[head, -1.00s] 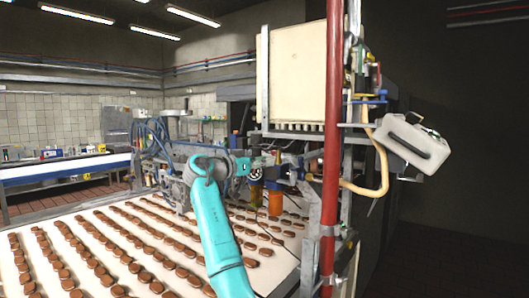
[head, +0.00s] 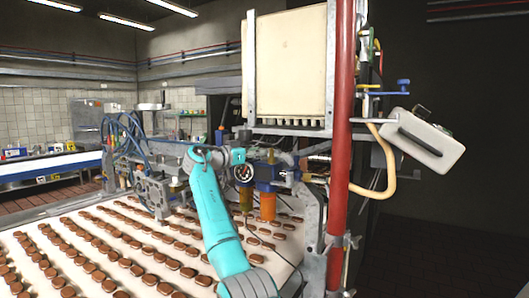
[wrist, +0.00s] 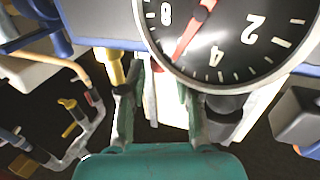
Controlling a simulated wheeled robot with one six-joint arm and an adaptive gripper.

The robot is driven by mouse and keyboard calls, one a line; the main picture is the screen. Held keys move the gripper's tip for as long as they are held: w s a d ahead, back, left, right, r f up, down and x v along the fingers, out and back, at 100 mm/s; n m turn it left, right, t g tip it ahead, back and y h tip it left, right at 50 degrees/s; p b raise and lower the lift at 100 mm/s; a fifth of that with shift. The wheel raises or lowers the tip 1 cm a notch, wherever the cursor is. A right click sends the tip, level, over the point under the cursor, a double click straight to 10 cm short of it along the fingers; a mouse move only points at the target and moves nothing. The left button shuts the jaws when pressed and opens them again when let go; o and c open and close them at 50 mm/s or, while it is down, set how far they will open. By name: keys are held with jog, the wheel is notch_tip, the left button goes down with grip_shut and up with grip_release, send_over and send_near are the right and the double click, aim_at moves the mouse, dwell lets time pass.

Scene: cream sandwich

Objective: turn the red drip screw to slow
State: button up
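I cannot make out the red drip screw for certain in either view. In the wrist view my gripper (wrist: 160,88) is open, with its two fingers apart under the rim of a round black gauge (wrist: 232,48) with a red needle. A pale, partly reddish strip shows between the fingers; I see nothing clearly gripped. A yellow fitting (wrist: 114,68) is beside the left finger. In the head view the teal arm reaches up to the blue valve unit, beside the same gauge (head: 243,172). The fingers cannot be made out there.
Orange cups (head: 268,207) hang below the valve unit. A red vertical pipe (head: 341,130) stands to its right, with a yellow hose (head: 388,175) beyond. A cream tank (head: 290,65) is above. The conveyor (head: 60,225) carries rows of brown biscuits below.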

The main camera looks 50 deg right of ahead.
jog(key=shift+x, duration=1.75)
grip_shut()
jog(key=shift+t, duration=0.3)
jog(key=n+t, duration=0.2)
jog(key=shift+s+t+h, duration=0.1)
jog(key=shift+t+h, duration=0.2)
jog(key=shift+t, duration=0.1)
jog(key=shift+n+t, duration=1.2)
jog(key=shift+t, duration=0.6)
